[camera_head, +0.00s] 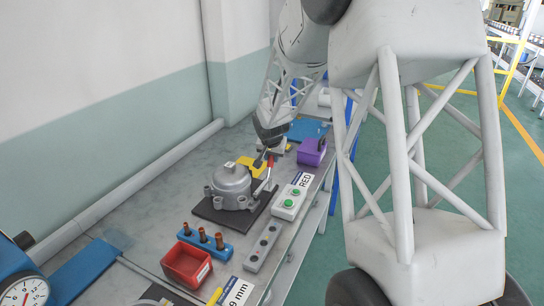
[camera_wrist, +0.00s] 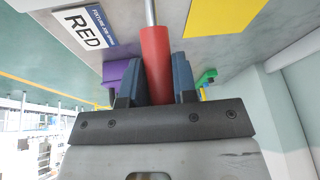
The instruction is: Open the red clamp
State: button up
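The red clamp's handle (camera_wrist: 156,62) is a red grip on a thin metal rod. It lies between the two blue-grey fingers of my gripper (camera_wrist: 158,80) in the wrist view, with a finger against each side and no clear gap. In the head view the clamp (camera_head: 269,164) stands at the right side of a grey metal compressor housing (camera_head: 231,183) on a dark plate. My gripper (camera_head: 267,146) reaches down to it from above there, and its fingertips are small and partly hidden. The clamp's jaw end is hard to make out.
A white button box (camera_head: 290,203) with green buttons and a RED label (camera_head: 302,179) stands right of the housing. A purple bin (camera_head: 311,153) and a yellow block (camera_head: 251,165) are close by. A red bin (camera_head: 187,262) and a blue rack (camera_head: 205,243) are in front.

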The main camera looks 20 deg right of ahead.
grip_shut()
jog(key=shift+w+d, duration=0.15)
jog(key=w+d+f+g+y, duration=0.2)
jog(key=g+y, duration=0.1)
jog(key=w+d+f+g+y, duration=0.1)
jog(key=f+g+y, duration=0.1)
jog(key=shift+f+m, duration=0.1)
jog(key=shift+m, duration=0.2)
jog(key=shift+w+d+f+g+y, duration=0.15)
jog(key=shift+f+g+y, duration=0.45)
jog(key=shift+g+y, duration=0.05)
jog(key=shift+w+d+f+g+y, duration=0.1)
jog(key=shift+f+g+y, duration=0.5)
jog(key=shift+g+y, duration=0.05)
jog(key=shift+f, duration=0.1)
